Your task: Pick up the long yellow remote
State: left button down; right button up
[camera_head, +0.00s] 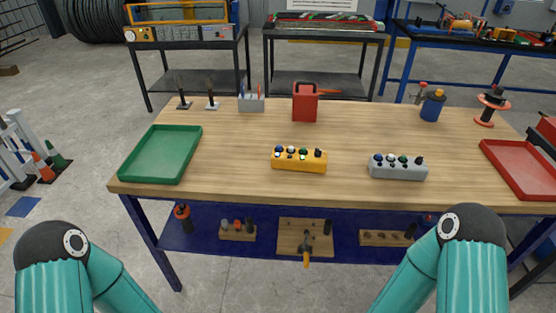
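The long yellow remote (298,165) lies on the wooden table, near the middle of its front half. It is a yellow box with several coloured knobs or buttons and a black one at its right end on top. Nothing touches it. Both of my teal arms show at the bottom of the view, left and right, in front of the table. Neither gripper shows in this view.
A similar grey remote (398,172) lies right of the yellow one. A green tray (191,158) stands at the left and a red tray (499,168) at the right edge. A red container (305,108) stands behind. The wood around the yellow remote is clear.

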aim_at(299, 159)
jog(key=z, duration=0.45)
jog(key=i, duration=0.15)
jog(key=u, duration=2.25)
jog(key=k, duration=1.15)
jog(key=z, duration=1.15)
jog(key=i, duration=0.9)
jog(key=u, duration=0.05)
